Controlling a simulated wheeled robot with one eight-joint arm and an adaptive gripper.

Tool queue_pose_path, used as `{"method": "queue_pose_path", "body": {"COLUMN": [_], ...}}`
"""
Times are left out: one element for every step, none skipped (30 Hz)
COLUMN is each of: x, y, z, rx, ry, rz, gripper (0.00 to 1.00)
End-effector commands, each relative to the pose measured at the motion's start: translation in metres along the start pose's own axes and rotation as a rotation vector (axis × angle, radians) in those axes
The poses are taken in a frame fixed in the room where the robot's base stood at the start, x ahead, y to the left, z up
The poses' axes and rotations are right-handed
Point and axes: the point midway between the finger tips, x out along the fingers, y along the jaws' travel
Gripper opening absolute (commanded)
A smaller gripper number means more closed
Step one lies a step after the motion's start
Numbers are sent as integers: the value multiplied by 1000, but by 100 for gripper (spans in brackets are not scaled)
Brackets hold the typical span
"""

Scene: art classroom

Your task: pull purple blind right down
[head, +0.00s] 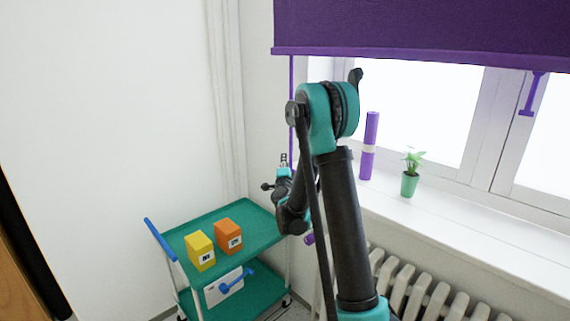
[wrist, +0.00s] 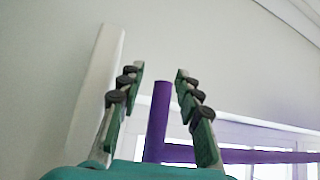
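A purple blind (head: 430,28) hangs at the top right of the head view, its lower edge across the upper window. A thin purple rod or cord (head: 291,85) hangs from its left end, passing down behind my arm. A purple T-shaped handle (head: 531,95) hangs under the blind farther right. My gripper (head: 284,161) is near the thin rod, above the cart. In the wrist view my fingers (wrist: 160,75) are apart, and an upright purple bar (wrist: 157,125) shows between them with gaps beside it. I cannot tell its depth. A level purple bar (wrist: 255,157) runs right.
A green cart (head: 262,237) with a yellow box (head: 200,251) and an orange box (head: 229,236) stands lower left. The sill (head: 450,215) bears a purple and white roll (head: 369,147) and a potted plant (head: 410,175). A radiator (head: 405,290) is below. The left wall is clear.

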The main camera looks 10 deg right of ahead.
Motion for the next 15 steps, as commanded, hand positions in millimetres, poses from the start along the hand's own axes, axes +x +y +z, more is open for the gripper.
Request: {"method": "queue_pose_path", "body": {"x": [0,0,0,0,-1,-2,-5,-7,-12,-17,-21,-28,-33,-38,-44], "y": [0,0,0,0,0,0,0,0,0,0,0,0,0,0,0], "z": [0,0,0,0,0,0,0,0,0,0,0,0,0,0,0], "rx": [0,0,0,0,0,0,0,1,1,1,1,1,0,0,0], "ry": [0,0,0,0,0,0,0,0,-1,-1,0,0,0,-1,-1], "rz": [0,0,0,0,0,0,0,0,0,0,0,0,-1,-1,0], "gripper": [34,34,34,34,34,34,34,34,34,34,34,34,34,34,34]}}
